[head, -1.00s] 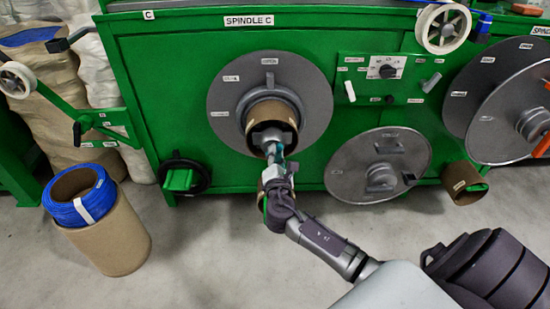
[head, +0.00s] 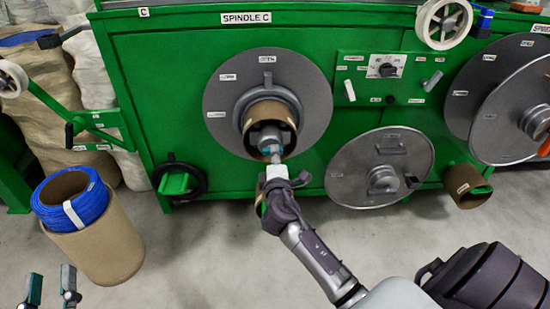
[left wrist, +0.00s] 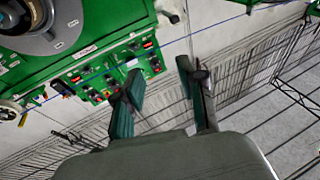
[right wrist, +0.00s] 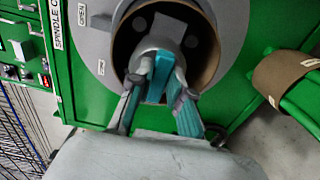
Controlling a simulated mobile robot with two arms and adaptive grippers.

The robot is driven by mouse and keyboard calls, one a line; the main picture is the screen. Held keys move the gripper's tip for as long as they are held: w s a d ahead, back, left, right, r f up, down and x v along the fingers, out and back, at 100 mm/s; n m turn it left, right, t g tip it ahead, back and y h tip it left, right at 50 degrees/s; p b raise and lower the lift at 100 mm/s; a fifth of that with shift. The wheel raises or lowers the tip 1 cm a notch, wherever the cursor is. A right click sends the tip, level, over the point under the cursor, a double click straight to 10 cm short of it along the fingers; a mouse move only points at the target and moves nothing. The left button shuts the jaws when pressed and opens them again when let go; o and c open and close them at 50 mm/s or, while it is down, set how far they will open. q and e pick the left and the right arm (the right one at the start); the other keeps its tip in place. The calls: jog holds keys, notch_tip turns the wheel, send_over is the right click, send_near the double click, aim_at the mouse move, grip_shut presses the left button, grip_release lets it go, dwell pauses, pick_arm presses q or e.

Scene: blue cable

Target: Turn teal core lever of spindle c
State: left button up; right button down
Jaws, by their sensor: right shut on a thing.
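Spindle C's hub (head: 268,133) sits inside a brown cardboard core (head: 290,114) on a grey disc (head: 223,103). The teal core lever (right wrist: 160,75) is at the front of the hub, between the fingers of my right gripper (right wrist: 158,98). My right gripper, also in the head view (head: 271,158), is shut on the lever. The fingers partly hide the lever and the hub's lower part. My left gripper (head: 51,286) shows at the lower left of the head view. In the left wrist view (left wrist: 162,82) its fingers are apart with nothing between them.
A blue cable coil (head: 85,207) sits on a cardboard tube (head: 105,245) at the left. A detached grey disc (head: 350,160) leans on the green cabinet right of my right gripper. Another cardboard core (head: 466,184) is at the far right. The floor between tube and cabinet is clear.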

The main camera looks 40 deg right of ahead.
pick_arm(q)
jog(key=shift+s+r+t, duration=0.15)
jog(key=shift+r+t, duration=0.25)
jog(key=shift+r, duration=0.1)
pick_arm(e)
jog(key=shift+f, duration=0.1)
jog(key=c, duration=1.1)
grip_release()
jog(key=v, duration=1.2)
jog(key=shift+s, duration=0.15)
